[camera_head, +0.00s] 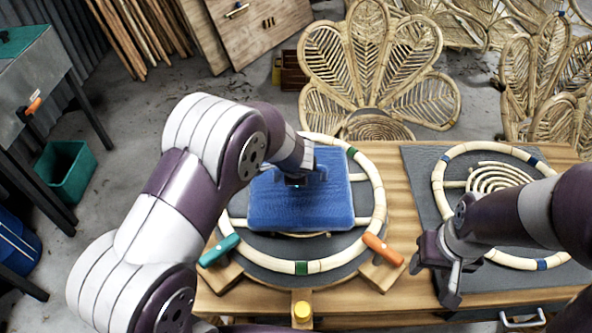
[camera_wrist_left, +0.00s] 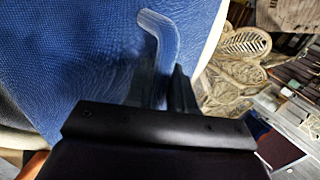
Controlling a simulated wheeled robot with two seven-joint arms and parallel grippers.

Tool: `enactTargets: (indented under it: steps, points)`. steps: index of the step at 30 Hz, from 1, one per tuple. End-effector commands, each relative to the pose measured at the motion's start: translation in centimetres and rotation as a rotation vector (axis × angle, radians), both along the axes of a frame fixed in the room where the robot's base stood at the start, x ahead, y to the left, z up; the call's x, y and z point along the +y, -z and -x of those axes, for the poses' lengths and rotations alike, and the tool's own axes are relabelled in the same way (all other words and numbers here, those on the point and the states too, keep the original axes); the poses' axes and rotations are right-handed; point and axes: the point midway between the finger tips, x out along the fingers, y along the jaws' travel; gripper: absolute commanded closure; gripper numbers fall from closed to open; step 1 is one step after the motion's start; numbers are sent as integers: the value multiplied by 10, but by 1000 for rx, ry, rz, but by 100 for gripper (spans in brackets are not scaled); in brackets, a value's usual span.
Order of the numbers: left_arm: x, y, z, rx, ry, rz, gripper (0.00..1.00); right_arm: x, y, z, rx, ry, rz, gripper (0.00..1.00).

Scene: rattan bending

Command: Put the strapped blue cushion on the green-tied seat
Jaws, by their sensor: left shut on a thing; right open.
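The blue cushion (camera_head: 303,208) lies over the middle of the pale rattan ring seat (camera_head: 379,205) with a green tie (camera_head: 302,268) at its front. I cannot tell whether it rests on the seat or hangs just above it. My left gripper (camera_head: 297,177) is over the cushion's upper middle, shut on its strap. In the left wrist view the light blue strap (camera_wrist_left: 160,45) runs down to the dark fingers, with the blue cushion (camera_wrist_left: 70,60) beside it. My right gripper (camera_head: 447,272) is open and empty, near the front edge of the right ring.
A second rattan ring (camera_head: 441,192) with blue ties and a spiral centre lies on a grey mat at right. Teal (camera_head: 219,250) and orange (camera_head: 382,250) handled clamps and a yellow knob (camera_head: 302,311) stand along the front. Rattan chairs (camera_head: 375,65) stand behind the table.

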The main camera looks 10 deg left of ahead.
Motion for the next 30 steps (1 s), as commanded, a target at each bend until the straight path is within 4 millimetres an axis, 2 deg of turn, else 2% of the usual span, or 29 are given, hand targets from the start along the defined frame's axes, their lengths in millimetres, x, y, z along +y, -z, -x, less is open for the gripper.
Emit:
enactTargets:
  steps: [10, 11, 12, 13, 20, 24, 26, 30]
  points:
    - [0, 3, -1, -2, -1, 0, 100, 0, 4, 0, 0, 0, 0, 47]
    - [0, 3, 0, -1, 0, 0, 70, 0, 3, 0, 0, 0, 0, 47]
    - [0, 2, 0, -1, 0, 0, 57, 0, 3, 0, 0, 0, 0, 47]
    - [0, 2, 0, -1, 0, 0, 51, 0, 2, 0, 0, 0, 0, 47]
    - [0, 2, 0, -1, 0, 0, 51, 0, 2, 0, 0, 0, 0, 47]
    - [-1, -5, 1, -2, -1, 0, 51, 0, -3, 0, 0, 0, 0, 47]
    - [-2, -12, 5, -3, 1, 0, 51, 0, -3, 0, 0, 0, 0, 47]
    - [-6, -41, 22, -5, 2, 1, 51, 0, -10, 0, 0, 0, 0, 47]
